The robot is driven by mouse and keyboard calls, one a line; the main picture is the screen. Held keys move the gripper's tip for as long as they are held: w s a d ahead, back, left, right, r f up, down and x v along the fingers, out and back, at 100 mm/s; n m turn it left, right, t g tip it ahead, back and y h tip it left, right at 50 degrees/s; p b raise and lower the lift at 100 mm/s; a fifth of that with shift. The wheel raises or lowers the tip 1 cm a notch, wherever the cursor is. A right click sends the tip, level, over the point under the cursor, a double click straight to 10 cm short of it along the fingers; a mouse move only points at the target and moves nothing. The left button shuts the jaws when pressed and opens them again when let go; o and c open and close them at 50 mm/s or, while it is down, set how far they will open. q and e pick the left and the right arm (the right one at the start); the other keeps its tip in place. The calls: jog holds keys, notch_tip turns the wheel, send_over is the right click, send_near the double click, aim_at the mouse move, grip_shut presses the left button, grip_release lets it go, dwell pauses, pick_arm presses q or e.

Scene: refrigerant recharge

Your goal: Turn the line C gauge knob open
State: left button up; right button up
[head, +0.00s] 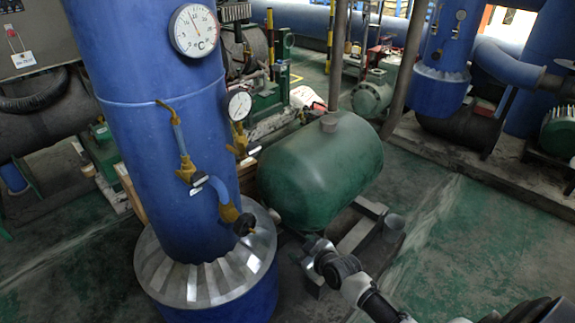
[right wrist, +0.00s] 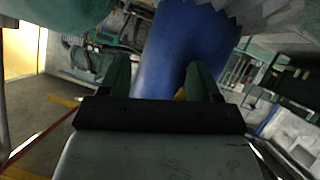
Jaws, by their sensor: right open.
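A thick blue pipe (head: 165,130) stands upright at left centre in the head view. A round white gauge (head: 195,30) marked with a C is on its upper part. A smaller gauge (head: 239,106) stands on a brass valve (head: 242,142) to its right. Lower brass fittings carry pale handles (head: 198,185) and a dark round knob (head: 243,224). I cannot tell which of these is the line C gauge knob. My right gripper (head: 314,258) is open and empty, right of the dark knob and apart from it. Its two fingers (right wrist: 160,82) show in the right wrist view. My left gripper is not in view.
A green tank (head: 320,175) lies just behind my right gripper, close to the valves. The pipe's flared metal collar (head: 215,275) is below the knob. More pipes and machinery fill the background. Green floor (head: 460,240) is clear at the right.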

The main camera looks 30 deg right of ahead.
jog(key=w+r+n+t+y, duration=0.1)
jog(key=w+r+n+t, duration=0.2)
jog(key=r, duration=1.1)
jog(key=n+t+y+p, duration=0.1)
jog(key=n+t+y, duration=0.1)
jog(key=y, duration=0.1)
send_near(255, 151)
jog(key=b+x, duration=0.1)
jog(key=x, duration=0.7)
jog(key=shift+a+r, duration=0.1)
jog(key=shift+r, duration=0.05)
jog(key=shift+w, duration=0.2)
jog(key=shift+c, duration=0.7)
jog(key=c, duration=0.8)
jog(key=shift+o, duration=0.2)
jog(key=shift+n+b, duration=0.4)
jog(key=shift+b, duration=0.1)
jog(key=shift+n+b, duration=0.9)
jog(key=shift+n, duration=0.9)
